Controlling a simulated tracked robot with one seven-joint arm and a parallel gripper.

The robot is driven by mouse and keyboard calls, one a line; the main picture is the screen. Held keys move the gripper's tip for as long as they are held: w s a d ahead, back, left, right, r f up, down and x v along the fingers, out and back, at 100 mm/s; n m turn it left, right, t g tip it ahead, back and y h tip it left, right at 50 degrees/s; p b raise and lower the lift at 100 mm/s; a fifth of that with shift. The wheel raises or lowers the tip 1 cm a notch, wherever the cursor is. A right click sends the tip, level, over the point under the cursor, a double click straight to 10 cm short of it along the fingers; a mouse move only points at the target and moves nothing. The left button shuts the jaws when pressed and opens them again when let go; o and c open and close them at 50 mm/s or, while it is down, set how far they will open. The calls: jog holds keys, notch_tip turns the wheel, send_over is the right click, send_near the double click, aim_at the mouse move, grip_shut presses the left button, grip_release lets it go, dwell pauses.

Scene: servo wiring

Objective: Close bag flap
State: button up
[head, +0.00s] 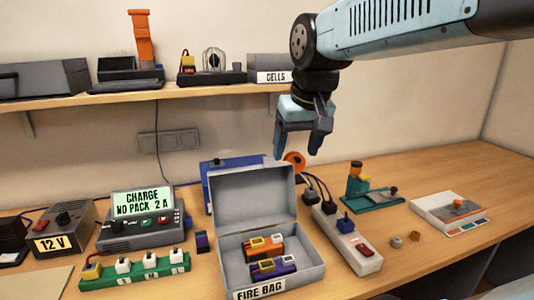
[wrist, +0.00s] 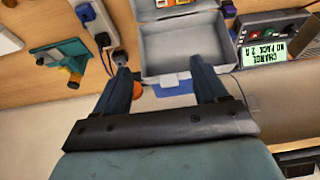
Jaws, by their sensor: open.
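The grey fire bag (head: 300,268) stands on the bench, labelled FIRE BAG at its front. Its flap (head: 255,195) is raised upright at the back, so the bag is open. Inside lie an orange-and-red battery pack (head: 262,247) and a purple pack (head: 273,267). My gripper (head: 298,148) is open and empty, above and behind the right end of the flap, apart from it. In the wrist view, the flap (wrist: 183,58) shows beyond my open fingers (wrist: 163,85), and the bag's contents are mostly out of view.
A power strip (head: 345,240) with plugs and cables runs right of the bag. A charger (head: 140,230), a green strip (head: 135,275) and a 12 V box (head: 62,228) stand left. A shelf (head: 180,92) with devices hangs behind. The bench at far right is mostly clear.

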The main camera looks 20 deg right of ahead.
jog(key=w+r+g, duration=0.2)
jog(key=w+r, duration=0.1)
jog(key=w, duration=0.5)
jog(key=w+r+g, duration=0.2)
jog(key=w, duration=0.6)
jog(key=f, duration=1.3)
jog(key=shift+a+f, duration=0.15)
jog(key=shift+a, duration=0.05)
